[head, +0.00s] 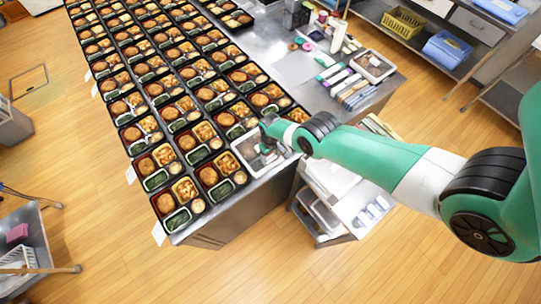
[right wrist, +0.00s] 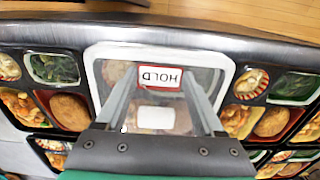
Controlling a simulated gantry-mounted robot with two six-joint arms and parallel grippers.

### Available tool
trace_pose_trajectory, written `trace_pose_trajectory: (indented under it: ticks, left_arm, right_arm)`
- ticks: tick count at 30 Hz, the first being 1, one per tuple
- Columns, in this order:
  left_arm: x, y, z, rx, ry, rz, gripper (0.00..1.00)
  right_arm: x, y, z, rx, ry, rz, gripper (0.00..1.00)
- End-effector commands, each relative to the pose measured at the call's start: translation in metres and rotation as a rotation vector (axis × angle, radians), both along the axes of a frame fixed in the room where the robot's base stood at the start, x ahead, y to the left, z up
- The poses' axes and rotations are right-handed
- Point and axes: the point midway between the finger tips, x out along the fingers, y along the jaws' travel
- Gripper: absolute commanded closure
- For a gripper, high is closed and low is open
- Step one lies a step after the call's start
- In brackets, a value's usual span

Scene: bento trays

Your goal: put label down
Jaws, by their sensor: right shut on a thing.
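My right gripper (right wrist: 158,76) is shut on a label (right wrist: 160,78), a small white card with a red border and the word HOLD, upside down in the right wrist view. The label is over a bento tray with a clear cover and white rim (right wrist: 96,72); I cannot tell whether it touches the cover. A plain white rectangle (right wrist: 156,117) shows between the fingers, nearer the wrist. In the head view my right gripper (head: 267,147) is over the covered tray (head: 240,151) at the table's near right edge. The label is too small to tell there. My left gripper is not in view.
Rows of open bento trays (head: 165,203) fill the steel table (head: 228,211), close on both sides of the covered tray. White tags (head: 158,233) stick out along the left edge. Pens, boxes and another clear-covered container (head: 374,66) stand at the right. A cart (head: 330,207) stands below.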

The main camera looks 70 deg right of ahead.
Motion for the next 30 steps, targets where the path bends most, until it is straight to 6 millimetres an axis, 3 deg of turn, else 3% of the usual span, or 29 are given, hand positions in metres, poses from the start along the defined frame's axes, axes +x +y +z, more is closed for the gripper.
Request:
trace_pose_trajectory:
  ticks: [14,15,19,20,25,30]
  left_arm:
    - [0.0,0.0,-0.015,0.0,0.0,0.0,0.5]
    - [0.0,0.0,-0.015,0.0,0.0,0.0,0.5]
    - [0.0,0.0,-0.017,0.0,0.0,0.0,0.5]
    - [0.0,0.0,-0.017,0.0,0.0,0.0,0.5]
    - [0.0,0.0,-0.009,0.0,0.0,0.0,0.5]
    - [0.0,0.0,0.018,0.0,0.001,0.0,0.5]
  right_arm:
    - [-0.003,0.001,-0.018,-0.001,0.002,0.0,0.81]
    - [-0.003,0.001,-0.018,-0.001,0.003,0.0,0.29]
    - [-0.003,0.0,-0.02,-0.001,0.003,0.0,0.05]
    - [-0.003,0.0,-0.02,-0.001,0.004,0.0,0.0]
    - [-0.004,0.0,-0.012,-0.002,0.005,0.0,0.0]
    - [-0.004,0.0,0.015,0.0,0.005,-0.001,0.0]
